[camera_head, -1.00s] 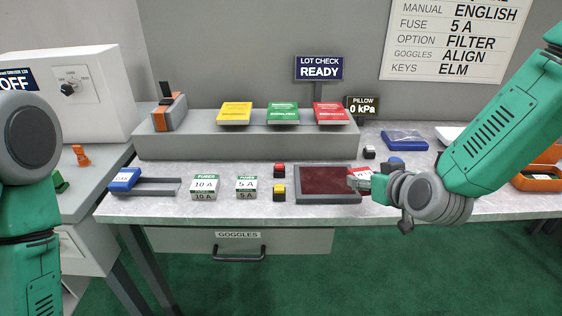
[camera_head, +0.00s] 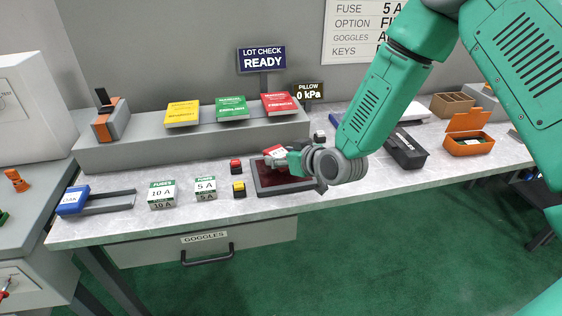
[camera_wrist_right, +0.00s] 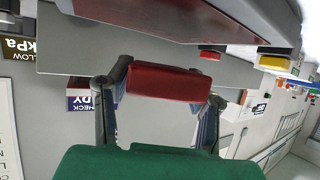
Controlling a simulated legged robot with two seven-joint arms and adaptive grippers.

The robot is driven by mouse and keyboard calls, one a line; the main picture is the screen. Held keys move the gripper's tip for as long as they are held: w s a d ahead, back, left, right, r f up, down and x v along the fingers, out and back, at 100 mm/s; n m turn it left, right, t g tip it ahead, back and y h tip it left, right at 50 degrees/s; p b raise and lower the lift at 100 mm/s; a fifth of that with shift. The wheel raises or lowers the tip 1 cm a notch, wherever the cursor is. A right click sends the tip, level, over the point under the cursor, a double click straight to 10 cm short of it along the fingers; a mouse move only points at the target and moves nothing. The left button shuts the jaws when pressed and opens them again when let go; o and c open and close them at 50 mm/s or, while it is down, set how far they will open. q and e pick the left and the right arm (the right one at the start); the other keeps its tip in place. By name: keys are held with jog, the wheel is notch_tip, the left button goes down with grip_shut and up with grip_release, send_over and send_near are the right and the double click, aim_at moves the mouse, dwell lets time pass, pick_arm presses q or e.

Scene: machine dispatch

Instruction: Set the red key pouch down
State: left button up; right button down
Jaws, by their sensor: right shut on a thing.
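The red key pouch (camera_head: 274,152) shows in the head view as a small red and white piece at the tip of my right gripper (camera_head: 280,158). In the right wrist view the red pouch (camera_wrist_right: 168,82) sits between the two fingers of my right gripper (camera_wrist_right: 162,88), which is shut on it. The pouch is over the back part of a dark-red-floored grey tray (camera_head: 262,180). In the wrist view a gap shows between the pouch and the tray (camera_wrist_right: 185,18). My gripper and wrist hide part of the tray. My left gripper is out of view.
A red button (camera_head: 236,166) and a yellow button (camera_head: 239,189) stand left of the tray. Fuse boxes (camera_head: 162,196) stand farther left. A grey ledge (camera_head: 150,151) with several booklets runs behind. A black case (camera_head: 406,150) and orange box (camera_head: 467,147) lie right.

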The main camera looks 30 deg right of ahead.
jog(key=shift+f, duration=0.9)
jog(key=shift+d+f, duration=0.1)
jog(key=shift+d, duration=0.45)
jog(key=shift+d+f, duration=0.15)
jog(key=shift+f, duration=0.2)
jog(key=shift+a+f+b, duration=0.15)
jog(key=shift+a+b, duration=0.15)
jog(key=shift+b, duration=0.1)
jog(key=shift+s+a, duration=0.15)
jog(key=shift+a, duration=0.1)
jog(key=c, duration=0.8)
grip_release()
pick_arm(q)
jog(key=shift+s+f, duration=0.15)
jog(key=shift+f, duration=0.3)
pick_arm(e)
jog(key=shift+o, duration=0.2)
jog(key=shift+d+f, duration=0.1)
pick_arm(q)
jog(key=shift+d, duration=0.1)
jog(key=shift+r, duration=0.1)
